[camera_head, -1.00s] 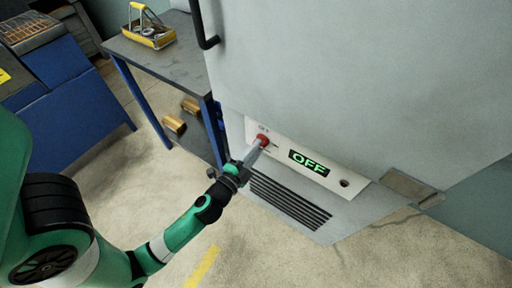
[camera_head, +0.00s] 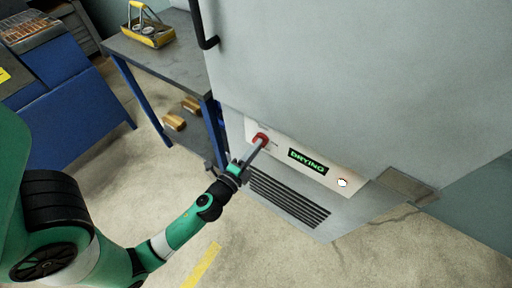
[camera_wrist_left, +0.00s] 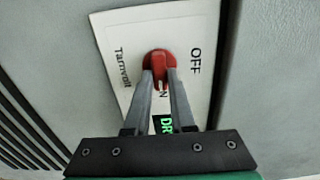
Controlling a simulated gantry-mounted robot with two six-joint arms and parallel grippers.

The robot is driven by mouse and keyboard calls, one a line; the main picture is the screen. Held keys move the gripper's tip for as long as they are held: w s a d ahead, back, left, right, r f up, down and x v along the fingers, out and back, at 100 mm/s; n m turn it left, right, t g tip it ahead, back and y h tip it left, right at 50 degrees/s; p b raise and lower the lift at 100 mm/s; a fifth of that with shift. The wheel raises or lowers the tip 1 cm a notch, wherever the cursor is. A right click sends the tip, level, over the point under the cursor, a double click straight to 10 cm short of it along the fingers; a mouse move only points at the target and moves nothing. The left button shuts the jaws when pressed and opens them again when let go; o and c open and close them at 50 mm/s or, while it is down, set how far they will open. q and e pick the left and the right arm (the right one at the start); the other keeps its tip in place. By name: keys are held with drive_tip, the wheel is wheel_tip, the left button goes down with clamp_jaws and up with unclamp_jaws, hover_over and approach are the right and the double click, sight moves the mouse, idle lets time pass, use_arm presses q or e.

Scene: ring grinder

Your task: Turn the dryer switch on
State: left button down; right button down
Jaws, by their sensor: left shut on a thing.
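The dryer switch is a red rotary knob (camera_head: 262,139) on the white control panel (camera_head: 325,176) low on the grey dryer (camera_head: 360,80). My left gripper (camera_head: 257,147) is shut on the red knob. In the left wrist view the two fingers (camera_wrist_left: 160,88) pinch the knob (camera_wrist_left: 158,66) from both sides, with a white mark on the knob pointing down toward a partly hidden "N". "OFF" and another label are printed beside it. The green display (camera_head: 307,162) reads "DRYING", and the small round lamp (camera_head: 342,183) is lit white. My right gripper is not in view.
A dark table (camera_head: 165,62) with blue legs stands left of the dryer, with a yellow-framed item (camera_head: 148,32) on top and brown pieces (camera_head: 175,122) on its lower shelf. A dark vent grille (camera_head: 290,200) lies below the panel. The floor in front is clear.

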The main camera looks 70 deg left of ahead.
use_arm(q)
drive_tip(key=c, duration=0.8)
unclamp_jaws()
drive_tip(key=shift+o, duration=0.2)
drive_tip(key=b+v, duration=0.3)
drive_tip(key=v, duration=0.8)
drive_tip(key=shift+s+d+b, duration=0.2)
drive_tip(key=shift+s+b, duration=0.05)
drive_tip(key=shift+b, duration=0.15)
drive_tip(key=shift+r, duration=0.1)
